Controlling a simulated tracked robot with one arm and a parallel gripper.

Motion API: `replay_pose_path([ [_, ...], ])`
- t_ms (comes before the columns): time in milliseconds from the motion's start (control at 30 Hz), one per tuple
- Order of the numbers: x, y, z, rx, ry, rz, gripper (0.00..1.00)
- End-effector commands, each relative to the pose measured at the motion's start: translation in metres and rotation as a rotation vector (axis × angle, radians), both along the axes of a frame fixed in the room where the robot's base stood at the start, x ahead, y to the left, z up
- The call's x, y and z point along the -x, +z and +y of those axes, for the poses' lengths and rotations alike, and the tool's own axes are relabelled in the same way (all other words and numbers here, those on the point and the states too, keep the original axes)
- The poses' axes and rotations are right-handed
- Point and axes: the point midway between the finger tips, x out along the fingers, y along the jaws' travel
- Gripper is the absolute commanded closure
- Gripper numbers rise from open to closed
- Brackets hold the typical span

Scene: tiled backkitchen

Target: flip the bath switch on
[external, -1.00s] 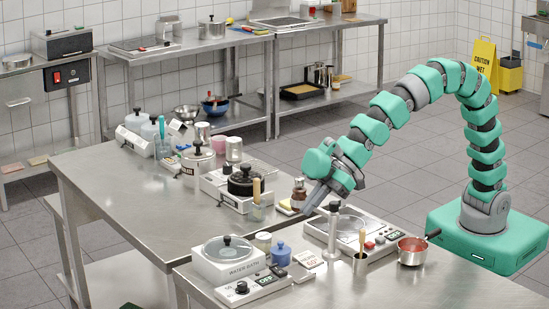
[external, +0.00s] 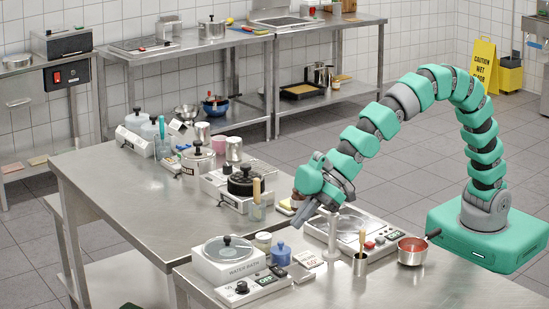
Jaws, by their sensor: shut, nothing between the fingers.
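The water bath (external: 229,262) is a white box with a round lid and black knob, at the front left of the near steel table. Its control panel (external: 252,288) juts out in front, with a black dial (external: 242,287), a small green label and a small dark switch-like part (external: 277,271) at the panel's far right end. The switch's position is too small to tell. My gripper (external: 300,220) is shut and empty, pointing down-left. It is in the air behind and to the right of the bath, apart from it.
A blue jar (external: 281,254) and a small sign (external: 307,259) stand right of the bath. A hotplate-like unit (external: 350,232) is below my arm, with a cup holding a wooden-handled tool (external: 360,264) and a red-filled pan (external: 411,251) nearby. The table's front right is clear.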

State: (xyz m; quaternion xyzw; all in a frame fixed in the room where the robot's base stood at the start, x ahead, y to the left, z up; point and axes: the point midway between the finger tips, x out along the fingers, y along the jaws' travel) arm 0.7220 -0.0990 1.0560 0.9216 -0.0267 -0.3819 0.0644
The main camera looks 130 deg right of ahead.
Motion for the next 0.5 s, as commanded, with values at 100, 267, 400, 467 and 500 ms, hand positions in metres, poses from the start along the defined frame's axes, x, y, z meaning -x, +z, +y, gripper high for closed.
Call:
replay_pose_path([
  [100, -0.012, -0.013, -0.002, 0.000, 0.000, 0.002, 1.00],
  [267, -0.027, -0.029, -0.004, -0.001, 0.000, 0.003, 1.00],
  [400, -0.040, -0.042, -0.006, -0.001, 0.000, 0.003, 1.00],
  [467, -0.046, -0.046, -0.007, 0.000, 0.000, 0.001, 1.00],
  [500, -0.050, -0.050, -0.007, 0.000, 0.000, 0.000, 1.00],
])
